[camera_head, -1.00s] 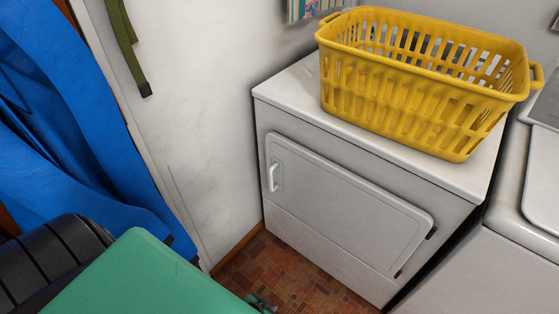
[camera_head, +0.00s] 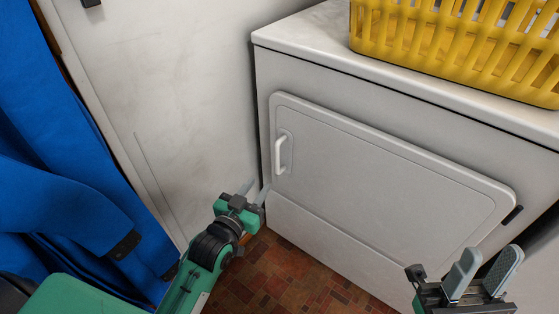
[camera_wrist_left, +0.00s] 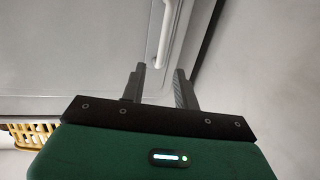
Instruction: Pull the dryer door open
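The white dryer (camera_head: 330,240) stands ahead with its door (camera_head: 390,180) shut flat against the front. The white door handle (camera_head: 280,155) is a vertical bar at the door's left edge; the hinges are at the right. My left gripper (camera_head: 256,190) is open and empty, below and a little left of the handle. In the left wrist view the handle (camera_wrist_left: 167,30) shows beyond the open fingers of the left gripper (camera_wrist_left: 160,82), apart from them. My right gripper (camera_head: 487,273) is open and empty at the lower right, in front of the dryer.
A yellow basket (camera_head: 450,45) sits on the dryer top (camera_head: 315,30). A white wall (camera_head: 180,110) runs close along the dryer's left side. A blue cloth (camera_head: 60,170) hangs at the left. The brick-patterned floor (camera_head: 270,275) in front of the dryer is clear.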

